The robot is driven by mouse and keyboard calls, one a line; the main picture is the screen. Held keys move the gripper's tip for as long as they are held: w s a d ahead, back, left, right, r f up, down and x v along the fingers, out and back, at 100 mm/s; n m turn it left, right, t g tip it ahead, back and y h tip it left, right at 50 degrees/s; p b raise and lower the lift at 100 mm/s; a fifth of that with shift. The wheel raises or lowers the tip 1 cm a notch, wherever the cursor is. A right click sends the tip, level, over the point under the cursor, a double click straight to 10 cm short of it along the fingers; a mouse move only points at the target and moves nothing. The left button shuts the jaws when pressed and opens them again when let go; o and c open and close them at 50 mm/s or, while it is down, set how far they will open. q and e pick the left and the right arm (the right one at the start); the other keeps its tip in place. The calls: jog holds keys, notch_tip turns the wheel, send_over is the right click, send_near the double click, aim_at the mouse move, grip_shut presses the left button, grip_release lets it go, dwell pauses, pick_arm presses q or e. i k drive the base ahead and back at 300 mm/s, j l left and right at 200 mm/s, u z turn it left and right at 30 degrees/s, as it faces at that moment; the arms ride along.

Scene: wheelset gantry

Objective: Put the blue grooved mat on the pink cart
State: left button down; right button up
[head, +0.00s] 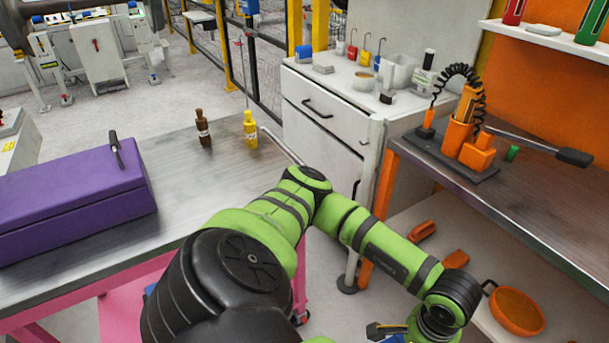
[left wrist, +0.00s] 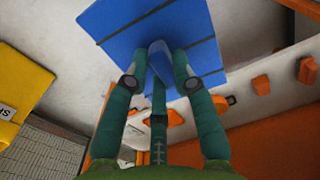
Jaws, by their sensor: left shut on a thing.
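The blue mat (left wrist: 118,28) fills the upper middle of the left wrist view, with dark lines across its face. My left gripper (left wrist: 160,60) is shut on a raised blue piece at its middle. In the head view only a sliver of blue shows at the bottom edge, beside the end of my left arm. The pink cart (head: 215,170) stands at the left, with a grey metal top and pink frame. My left gripper is low and to the right of it, by the orange shelving. My right gripper is not in view.
A purple box (head: 75,205) occupies the cart top's left. A brown bottle (head: 203,128) and a yellow bottle (head: 250,129) stand near its far edge. The top between box and bottles is clear. A white cabinet (head: 325,115) and an orange-framed bench (head: 520,200) stand at right.

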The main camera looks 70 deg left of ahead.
aim_at(218, 188)
jog(key=u, duration=1.65)
